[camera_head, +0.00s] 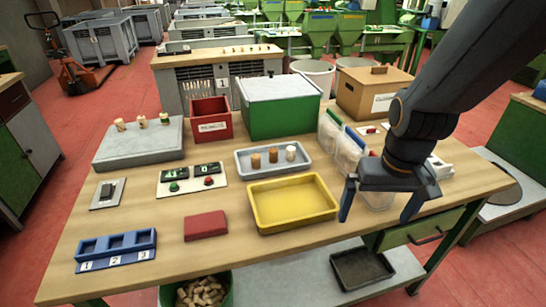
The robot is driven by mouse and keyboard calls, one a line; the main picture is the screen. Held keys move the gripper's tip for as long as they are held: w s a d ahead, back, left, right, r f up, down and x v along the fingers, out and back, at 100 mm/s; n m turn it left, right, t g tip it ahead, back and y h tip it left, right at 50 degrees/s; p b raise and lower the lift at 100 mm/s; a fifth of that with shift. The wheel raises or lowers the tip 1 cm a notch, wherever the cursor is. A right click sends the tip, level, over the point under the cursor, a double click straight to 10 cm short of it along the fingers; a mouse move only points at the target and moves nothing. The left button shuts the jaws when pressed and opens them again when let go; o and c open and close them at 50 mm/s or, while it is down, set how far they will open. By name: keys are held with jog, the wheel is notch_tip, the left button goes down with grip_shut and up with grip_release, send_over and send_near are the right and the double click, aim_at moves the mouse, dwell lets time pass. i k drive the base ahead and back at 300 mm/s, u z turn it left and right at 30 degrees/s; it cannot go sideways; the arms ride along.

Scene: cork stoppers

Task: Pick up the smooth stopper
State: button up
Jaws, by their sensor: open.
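Three stoppers stand upright in a grey tray (244,173) near the middle of the table: an orange-brown one (255,161), a brown one (273,155) and a pale one (291,152). Three light stoppers stand on a grey slab at the back left: left (120,124), middle (142,121) and right (164,118). At this size I cannot tell which stopper is smooth. My gripper (374,218) points down, open and empty, over the right part of the table. It is right of the yellow tray and apart from every stopper.
An empty yellow tray (290,204) lies in front of the grey tray. A red bin (210,118), green box (280,105) and cardboard box (374,92) stand behind. A blue numbered holder (116,247) and a red block (205,225) are at the front left.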

aim_at(291, 150)
jog(key=u, duration=3)
jog(key=k, duration=1)
jog(key=z, duration=1.55)
jog(key=i, duration=1)
jog(key=z, duration=0.05)
